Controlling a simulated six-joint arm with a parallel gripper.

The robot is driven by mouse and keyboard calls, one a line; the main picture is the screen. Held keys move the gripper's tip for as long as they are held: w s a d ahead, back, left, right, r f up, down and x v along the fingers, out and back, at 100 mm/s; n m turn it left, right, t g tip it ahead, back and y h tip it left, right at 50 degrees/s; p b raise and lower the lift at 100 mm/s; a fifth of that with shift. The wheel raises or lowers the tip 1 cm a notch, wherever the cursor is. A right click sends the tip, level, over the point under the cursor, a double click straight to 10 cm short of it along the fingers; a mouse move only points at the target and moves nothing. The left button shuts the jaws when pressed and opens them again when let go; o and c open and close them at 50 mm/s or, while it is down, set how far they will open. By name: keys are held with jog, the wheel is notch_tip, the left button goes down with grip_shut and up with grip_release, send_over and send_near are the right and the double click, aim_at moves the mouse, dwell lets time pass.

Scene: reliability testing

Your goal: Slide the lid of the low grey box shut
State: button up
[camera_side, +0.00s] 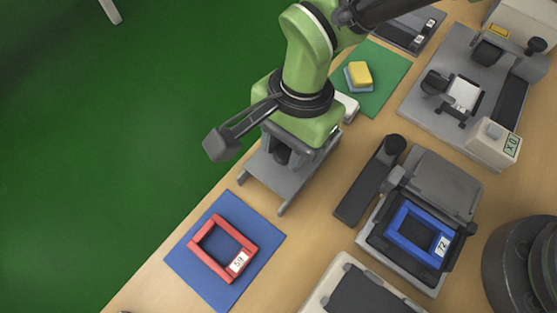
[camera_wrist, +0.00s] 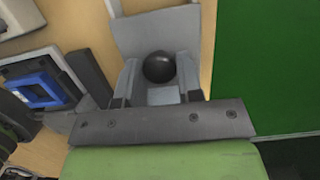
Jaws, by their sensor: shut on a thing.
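The low grey box (camera_side: 268,184) lies on the wooden bench under my arm in the side view. Two narrow rails stick out at its near end. Its flat grey top (camera_wrist: 155,32) shows in the wrist view, with a round black knob (camera_wrist: 159,67) on it. My gripper (camera_wrist: 158,82) is shut on the knob, one finger on each side. In the side view my gripper (camera_side: 283,155) is low over the box, and the green wrist hides much of the lid and the far end. How far the lid is open cannot be told.
A blue mat (camera_side: 196,270) with a red frame (camera_side: 207,262) lies near left. A grey fixture (camera_side: 424,284) with a blue frame (camera_side: 395,227) and a dark lever (camera_side: 365,190) stand right. A green mat (camera_side: 381,99) with a yellow block (camera_side: 360,73) lies behind.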

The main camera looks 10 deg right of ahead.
jog(key=shift+w+d, duration=2.2)
jog(key=shift+w, duration=0.05)
jog(key=shift+d, duration=0.1)
jog(key=o, duration=0.5)
jog(key=shift+r, duration=0.1)
jog(key=shift+r, duration=2.4)
